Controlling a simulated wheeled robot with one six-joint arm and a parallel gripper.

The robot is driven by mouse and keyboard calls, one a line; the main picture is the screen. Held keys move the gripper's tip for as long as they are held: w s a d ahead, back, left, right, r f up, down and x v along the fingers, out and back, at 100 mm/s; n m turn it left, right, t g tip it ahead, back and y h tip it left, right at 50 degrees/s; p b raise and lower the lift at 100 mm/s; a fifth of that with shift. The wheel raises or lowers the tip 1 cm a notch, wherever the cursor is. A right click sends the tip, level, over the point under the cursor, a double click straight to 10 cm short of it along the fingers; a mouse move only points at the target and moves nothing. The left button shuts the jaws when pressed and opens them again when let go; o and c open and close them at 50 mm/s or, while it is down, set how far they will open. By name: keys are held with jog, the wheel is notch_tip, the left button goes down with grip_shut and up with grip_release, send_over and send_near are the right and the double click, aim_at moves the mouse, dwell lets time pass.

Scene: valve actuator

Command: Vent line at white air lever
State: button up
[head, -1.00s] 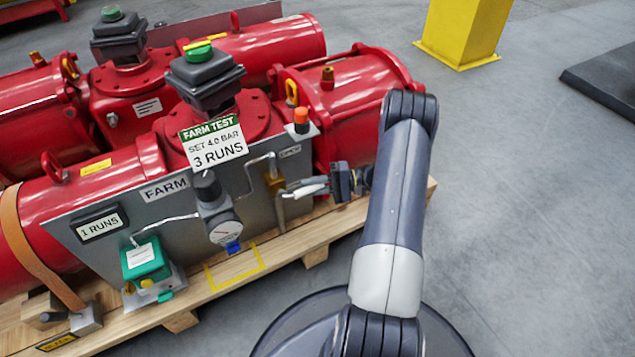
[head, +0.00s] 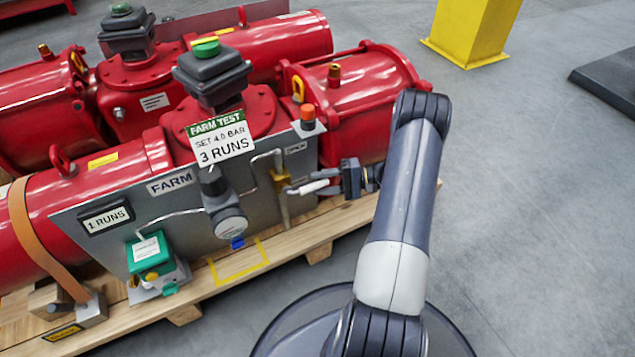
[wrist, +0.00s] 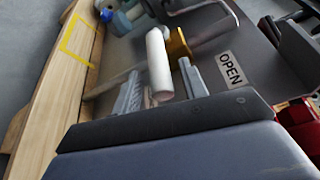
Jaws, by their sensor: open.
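The white air lever (head: 308,187) sticks out from a brass valve (head: 281,179) at the right end of the grey panel. My gripper (head: 338,184) is at the lever's outer end, in front of the panel. In the wrist view the white lever (wrist: 159,62) lies between the two grey fingers (wrist: 160,92), which are apart on either side of it. The brass valve (wrist: 178,44) is just beyond. An OPEN label (wrist: 231,69) is on the panel beside the right finger. Whether a finger touches the lever cannot be told.
The panel (head: 200,190) carries a gauge (head: 230,226), a green box (head: 150,252), a "1 RUNS" display (head: 107,217) and an orange button (head: 307,114). Metal tubes run near the valve. Red actuators (head: 365,85) stand behind on a wooden pallet (head: 320,238). Open floor lies right.

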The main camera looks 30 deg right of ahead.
jog(key=f+p+v, duration=0.1)
jog(key=p+v, duration=0.1)
jog(key=v, duration=0.7)
jog(key=shift+r, duration=0.45)
jog(key=b+x, duration=0.3)
jog(key=x, duration=0.8)
jog(key=shift+d+r, duration=0.2)
jog(key=shift+d, duration=0.15)
jog(key=shift+s+a+r, duration=0.1)
jog(key=shift+a, duration=0.05)
jog(key=shift+a, duration=0.1)
